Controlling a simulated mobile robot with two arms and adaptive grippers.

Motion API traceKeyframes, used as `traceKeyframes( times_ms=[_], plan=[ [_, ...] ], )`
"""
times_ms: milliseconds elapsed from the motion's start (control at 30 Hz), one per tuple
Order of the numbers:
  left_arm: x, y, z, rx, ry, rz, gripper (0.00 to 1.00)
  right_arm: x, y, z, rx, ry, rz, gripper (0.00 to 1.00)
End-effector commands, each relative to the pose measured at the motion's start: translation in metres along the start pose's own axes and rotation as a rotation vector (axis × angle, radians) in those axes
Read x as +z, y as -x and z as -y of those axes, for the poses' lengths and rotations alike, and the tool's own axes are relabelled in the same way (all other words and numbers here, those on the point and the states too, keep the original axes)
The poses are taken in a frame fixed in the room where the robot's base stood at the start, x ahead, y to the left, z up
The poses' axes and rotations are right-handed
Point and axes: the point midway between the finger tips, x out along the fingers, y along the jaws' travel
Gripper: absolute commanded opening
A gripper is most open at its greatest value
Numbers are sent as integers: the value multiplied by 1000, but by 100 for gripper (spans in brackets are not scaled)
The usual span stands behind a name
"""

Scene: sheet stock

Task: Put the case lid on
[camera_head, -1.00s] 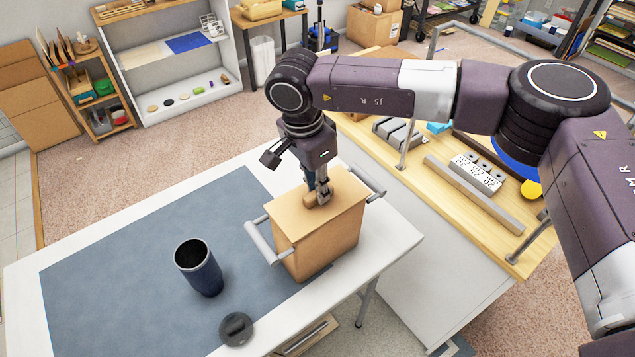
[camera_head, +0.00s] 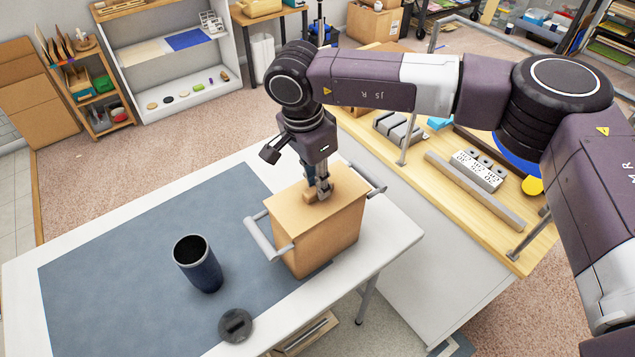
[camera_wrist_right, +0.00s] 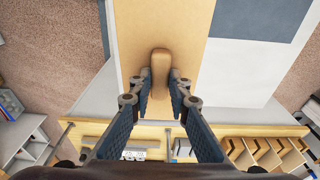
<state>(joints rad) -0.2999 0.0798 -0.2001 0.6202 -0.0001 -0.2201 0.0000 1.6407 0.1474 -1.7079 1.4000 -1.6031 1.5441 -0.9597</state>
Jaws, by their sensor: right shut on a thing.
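A tan wooden case (camera_head: 318,238) stands upright on the table, with a pale bar handle at each end. Its tan lid (camera_head: 290,207) lies on top and looks level and lined up with the walls; I cannot tell if any thin gap is left under it. The lid has a rounded wooden grip in its middle, which also shows in the right wrist view (camera_wrist_right: 160,70). My right gripper (camera_head: 322,192) points down from above and is shut on this grip. The inside of the case is hidden. My left gripper is in neither view.
A dark blue tumbler (camera_head: 203,273) stands open on the blue-grey mat (camera_head: 130,260), left of the case. A dark round cap (camera_head: 235,325) lies near the table's front edge. A wooden bench (camera_head: 440,195) with metal parts stands to the right. The mat's left part is clear.

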Motion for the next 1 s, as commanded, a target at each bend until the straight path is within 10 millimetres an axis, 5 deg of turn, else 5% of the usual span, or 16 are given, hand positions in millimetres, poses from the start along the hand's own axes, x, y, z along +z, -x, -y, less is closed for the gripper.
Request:
traceKeyframes(
  times_ms=[1000],
  plan=[
    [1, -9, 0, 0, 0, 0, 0, 0, -1, 0, 0, 0, 0, 0]
  ],
)
